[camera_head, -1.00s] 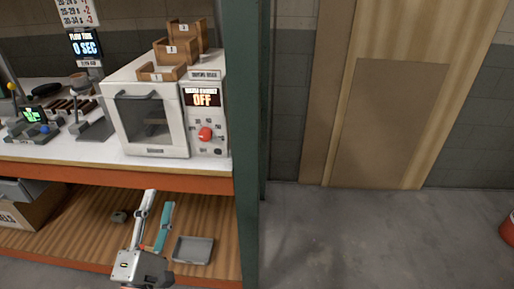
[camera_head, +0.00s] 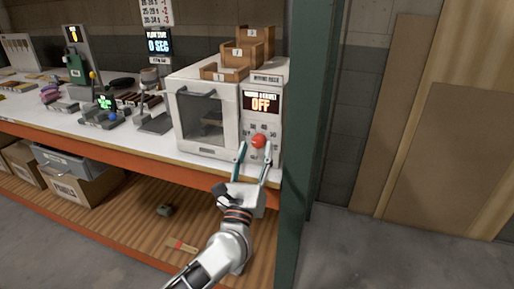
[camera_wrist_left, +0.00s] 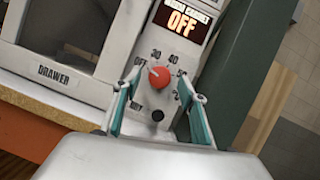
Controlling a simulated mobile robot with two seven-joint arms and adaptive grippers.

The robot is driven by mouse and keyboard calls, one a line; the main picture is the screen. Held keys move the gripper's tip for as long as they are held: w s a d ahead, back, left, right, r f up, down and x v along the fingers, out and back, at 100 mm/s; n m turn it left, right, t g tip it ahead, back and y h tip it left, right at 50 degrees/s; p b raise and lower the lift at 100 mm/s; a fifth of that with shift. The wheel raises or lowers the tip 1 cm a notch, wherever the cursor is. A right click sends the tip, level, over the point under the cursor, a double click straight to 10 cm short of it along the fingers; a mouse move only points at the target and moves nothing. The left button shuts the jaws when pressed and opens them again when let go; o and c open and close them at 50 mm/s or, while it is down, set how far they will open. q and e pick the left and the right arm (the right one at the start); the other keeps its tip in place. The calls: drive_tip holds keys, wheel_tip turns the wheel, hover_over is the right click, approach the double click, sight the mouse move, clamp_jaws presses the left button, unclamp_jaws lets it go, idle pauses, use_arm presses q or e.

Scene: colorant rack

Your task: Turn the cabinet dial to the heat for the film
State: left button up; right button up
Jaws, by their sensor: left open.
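The white drying cabinet (camera_head: 208,118) stands at the right end of the bench, its door shut. Its display (camera_head: 262,102) reads OFF in orange. The red dial (camera_head: 258,141) sits on the panel below the display; numbers such as 30 and 40 ring it in the left wrist view, where the dial (camera_wrist_left: 159,77) shows between my fingers. My left gripper (camera_head: 255,151) is open, its teal-padded fingers pointing at the panel on either side of the dial, apart from it as far as I can tell. My right gripper is not in view.
Wooden numbered trays (camera_head: 240,58) sit on top of the cabinet. A green post (camera_head: 309,130) rises close to the right of it. The orange bench edge (camera_head: 130,153) runs below. A timer display (camera_head: 158,45) reads 0 SEC. A lower shelf holds boxes (camera_head: 85,185).

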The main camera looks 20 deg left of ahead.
use_arm(q)
drive_tip(key=shift+w+r, duration=0.2)
drive_tip(key=shift+w, duration=0.45)
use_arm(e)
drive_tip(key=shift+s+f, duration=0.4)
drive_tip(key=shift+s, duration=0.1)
use_arm(q)
drive_tip(key=c, duration=1)
drive_tip(key=shift+c, duration=0.4)
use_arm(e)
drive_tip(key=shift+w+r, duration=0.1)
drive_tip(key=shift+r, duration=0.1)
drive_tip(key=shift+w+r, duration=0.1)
